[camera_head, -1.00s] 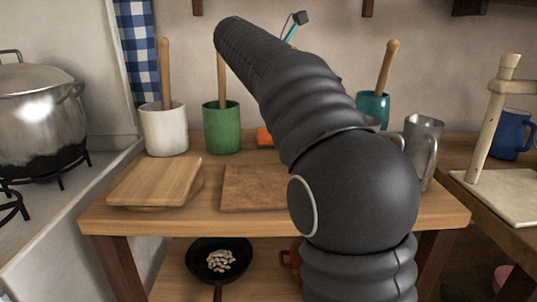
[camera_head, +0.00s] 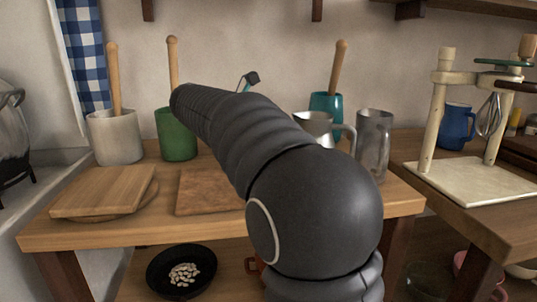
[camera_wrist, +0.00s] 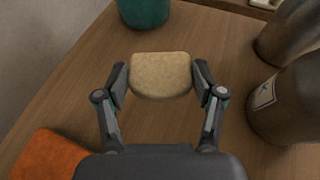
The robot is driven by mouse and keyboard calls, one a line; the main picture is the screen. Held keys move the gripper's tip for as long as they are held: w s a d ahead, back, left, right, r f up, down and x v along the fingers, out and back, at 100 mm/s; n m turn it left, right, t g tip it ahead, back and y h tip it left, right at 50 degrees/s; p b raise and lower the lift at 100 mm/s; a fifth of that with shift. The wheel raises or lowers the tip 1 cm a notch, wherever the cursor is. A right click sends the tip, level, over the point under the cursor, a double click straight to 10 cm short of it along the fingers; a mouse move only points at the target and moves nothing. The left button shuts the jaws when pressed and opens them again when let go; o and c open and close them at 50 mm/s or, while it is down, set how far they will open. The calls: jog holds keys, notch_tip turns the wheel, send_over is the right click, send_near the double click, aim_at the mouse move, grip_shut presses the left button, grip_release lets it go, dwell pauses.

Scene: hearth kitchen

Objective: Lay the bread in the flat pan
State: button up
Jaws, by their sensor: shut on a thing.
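The bread (camera_wrist: 160,75) is a pale tan slice in the wrist view. My gripper (camera_wrist: 160,80) is shut on it, with one finger at each side. The bread appears held above the wooden table top. In the head view my arm hides the gripper and the bread. A dark flat pan (camera_head: 181,272) stands on the lower shelf, below the table top, left of my arm. Several pale bean-like pieces (camera_head: 184,274) lie in it.
The table top (camera_head: 385,200) holds cutting boards (camera_head: 105,190), a white crock (camera_head: 115,138), a green crock (camera_head: 176,136), a teal crock (camera_head: 325,102) and metal jugs (camera_head: 373,140). An orange thing (camera_wrist: 48,155) lies lower left in the wrist view. A side table (camera_head: 470,208) stands right.

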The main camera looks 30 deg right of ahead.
jog(key=shift+f+b, duration=0.35)
jog(key=shift+f, duration=2)
jog(key=shift+f, duration=0.15)
jog(key=o, duration=0.8)
jog(key=shift+o, duration=0.2)
